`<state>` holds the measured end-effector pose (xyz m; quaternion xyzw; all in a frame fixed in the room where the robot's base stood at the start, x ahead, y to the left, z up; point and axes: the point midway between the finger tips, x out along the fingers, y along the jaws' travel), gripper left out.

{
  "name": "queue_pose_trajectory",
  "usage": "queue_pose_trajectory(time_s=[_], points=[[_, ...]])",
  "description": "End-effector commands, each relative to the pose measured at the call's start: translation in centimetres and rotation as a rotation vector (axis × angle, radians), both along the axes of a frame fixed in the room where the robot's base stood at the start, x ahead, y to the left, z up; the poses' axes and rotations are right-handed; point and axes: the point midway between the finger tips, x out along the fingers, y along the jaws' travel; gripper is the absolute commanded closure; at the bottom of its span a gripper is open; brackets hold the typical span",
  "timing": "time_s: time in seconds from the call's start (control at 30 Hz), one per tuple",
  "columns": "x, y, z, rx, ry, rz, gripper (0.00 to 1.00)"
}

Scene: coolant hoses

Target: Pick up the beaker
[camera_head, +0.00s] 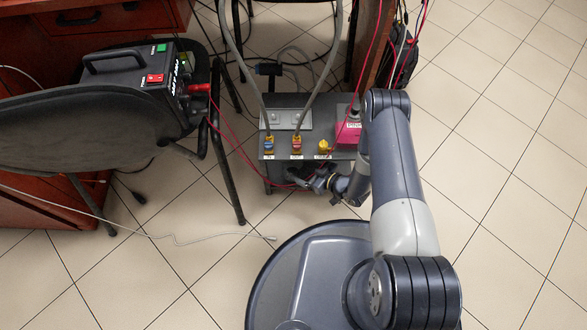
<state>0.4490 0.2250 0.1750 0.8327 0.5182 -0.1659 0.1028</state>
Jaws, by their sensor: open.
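I cannot make out a beaker in the head view. My gripper (318,181) is small and partly hidden by my own wrist. It is open, low in front of the grey unit (308,148), just below its front edge. I see nothing clearly between its fingers. I cannot tell whether it touches the unit.
Two grey hoses (317,93) run down to blue and red connectors on the unit, beside a yellow fitting (323,147). A pink box (349,133) sits at the unit's right. A chair (75,125) holds a black power device (137,75). The right floor is clear.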

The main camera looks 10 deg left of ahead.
Motion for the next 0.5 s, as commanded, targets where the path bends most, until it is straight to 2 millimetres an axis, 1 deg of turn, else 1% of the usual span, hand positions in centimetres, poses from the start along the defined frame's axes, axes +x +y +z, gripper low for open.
queue_pose_trajectory(time_s=[0.03, 0.1, 0.33, 0.5], points=[[0.3, 0.8, -0.6, -0.001, -0.001, 0.005, 0.14], [0.7, 1.5, -0.9, 0.0, -0.003, 0.003, 0.14], [1.2, 3.1, -1.4, -0.001, -0.002, 0.003, 0.14], [1.8, 5.6, -1.9, 0.001, -0.004, 0.003, 0.14]])
